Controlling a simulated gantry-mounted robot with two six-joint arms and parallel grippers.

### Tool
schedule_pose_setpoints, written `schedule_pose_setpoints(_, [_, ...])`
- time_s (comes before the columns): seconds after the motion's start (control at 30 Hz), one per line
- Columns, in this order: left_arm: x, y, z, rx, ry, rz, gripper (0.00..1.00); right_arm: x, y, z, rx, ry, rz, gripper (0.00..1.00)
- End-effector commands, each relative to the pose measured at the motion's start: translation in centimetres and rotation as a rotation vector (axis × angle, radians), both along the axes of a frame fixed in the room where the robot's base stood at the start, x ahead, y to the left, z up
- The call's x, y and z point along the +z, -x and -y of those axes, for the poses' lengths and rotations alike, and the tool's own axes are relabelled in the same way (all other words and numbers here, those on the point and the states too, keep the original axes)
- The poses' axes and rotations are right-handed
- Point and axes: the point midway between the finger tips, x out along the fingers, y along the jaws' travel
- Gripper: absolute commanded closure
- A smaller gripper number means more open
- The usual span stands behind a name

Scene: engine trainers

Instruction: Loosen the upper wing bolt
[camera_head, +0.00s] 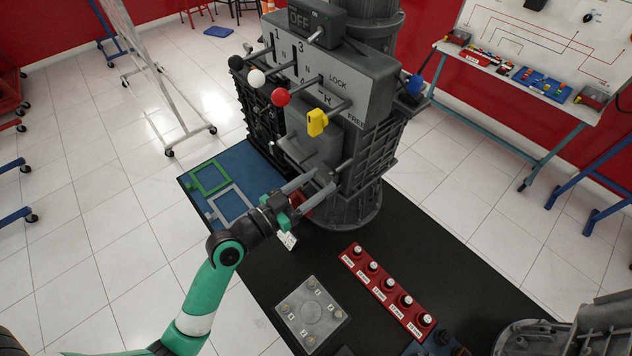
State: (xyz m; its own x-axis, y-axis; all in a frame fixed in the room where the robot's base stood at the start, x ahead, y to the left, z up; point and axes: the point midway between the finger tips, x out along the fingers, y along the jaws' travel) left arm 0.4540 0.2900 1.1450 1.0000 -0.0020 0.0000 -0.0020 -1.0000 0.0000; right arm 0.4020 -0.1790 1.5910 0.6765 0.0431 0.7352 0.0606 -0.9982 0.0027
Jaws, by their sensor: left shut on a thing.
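The grey engine trainer (372,105) stands upright on the dark table, with a row of levers with coloured knobs on its front. My left arm comes in from the lower left, and my left gripper (322,184) is at the lower front of the trainer. Its two fingers point right, against the housing, and are shut on what appears to be the upper wing bolt. The bolt is small and mostly hidden between the fingertips, so its turn cannot be read. A red part (302,203) shows just below the fingers. My right gripper is not in view.
A blue mat (226,165) with green and grey square outlines lies left of the trainer. A red strip (351,262) with several round pieces and a grey numbered plate (312,314) lie in front.

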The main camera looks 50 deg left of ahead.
Motion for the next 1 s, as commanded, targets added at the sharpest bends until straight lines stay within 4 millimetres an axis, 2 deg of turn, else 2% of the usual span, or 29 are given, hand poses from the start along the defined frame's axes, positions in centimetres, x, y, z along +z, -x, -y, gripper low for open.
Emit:
schedule_pose_setpoints(0.27, [0.1,0.0,0.0,0.000,0.023,0.000,1.00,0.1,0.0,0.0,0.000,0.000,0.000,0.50])
schedule_pose_setpoints(0.47, [0.1,0.0,0.0,0.000,0.106,0.000,1.00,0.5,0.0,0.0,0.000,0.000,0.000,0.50])
schedule_pose_setpoints(1.0, [0.2,0.0,0.0,0.001,0.574,-0.001,1.00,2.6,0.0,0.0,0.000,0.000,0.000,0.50])
